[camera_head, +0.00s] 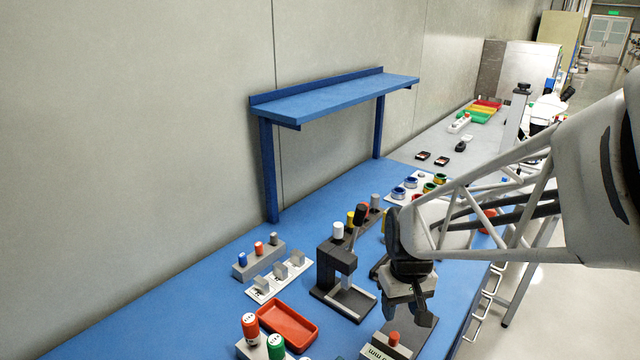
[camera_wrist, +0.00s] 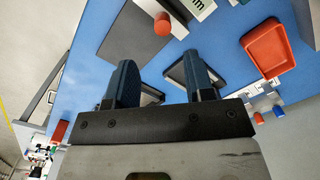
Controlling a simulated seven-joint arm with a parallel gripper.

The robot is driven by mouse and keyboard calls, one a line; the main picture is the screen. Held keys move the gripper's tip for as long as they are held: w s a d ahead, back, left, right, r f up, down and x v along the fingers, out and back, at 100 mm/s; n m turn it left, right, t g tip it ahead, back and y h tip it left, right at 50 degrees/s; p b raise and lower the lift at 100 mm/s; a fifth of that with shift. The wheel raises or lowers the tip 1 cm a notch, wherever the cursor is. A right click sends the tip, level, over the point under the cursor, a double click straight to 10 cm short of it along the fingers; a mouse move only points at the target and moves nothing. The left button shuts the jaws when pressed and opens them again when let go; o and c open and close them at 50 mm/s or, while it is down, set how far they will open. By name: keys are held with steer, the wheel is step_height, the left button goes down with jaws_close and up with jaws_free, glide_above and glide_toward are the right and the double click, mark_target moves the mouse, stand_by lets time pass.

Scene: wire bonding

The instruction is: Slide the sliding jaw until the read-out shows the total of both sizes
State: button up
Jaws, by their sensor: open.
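My gripper (camera_head: 407,310) hangs open and empty above the front of the blue bench. Its two dark fingers (camera_wrist: 160,78) stand apart in the wrist view with nothing between them. Just below it in the head view is a pale measuring device marked "mm" (camera_head: 376,352), with a red knob (camera_head: 393,339) beside a dark grey plate (camera_head: 415,333). The wrist view shows the same red knob (camera_wrist: 162,23), the grey plate (camera_wrist: 135,32) and part of the "mm" label (camera_wrist: 200,7). The fingers are apart from the knob. I cannot read a number or make out the sliding jaw clearly.
A dark press (camera_head: 340,280) stands left of my gripper. A red tray (camera_head: 288,326), a rack of pale blocks (camera_head: 279,281) and dotted red (camera_head: 250,328) and green (camera_head: 276,347) cylinders lie further left. A blue shelf (camera_head: 335,97) rises at the back.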

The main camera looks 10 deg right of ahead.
mark_target(395, 336)
steer(key=shift+s+a+f+n, duration=0.25)
steer(key=shift+s+n, duration=0.25)
steer(key=shift+f, duration=0.1)
steer(key=shift+f, duration=3.8)
jaws_close()
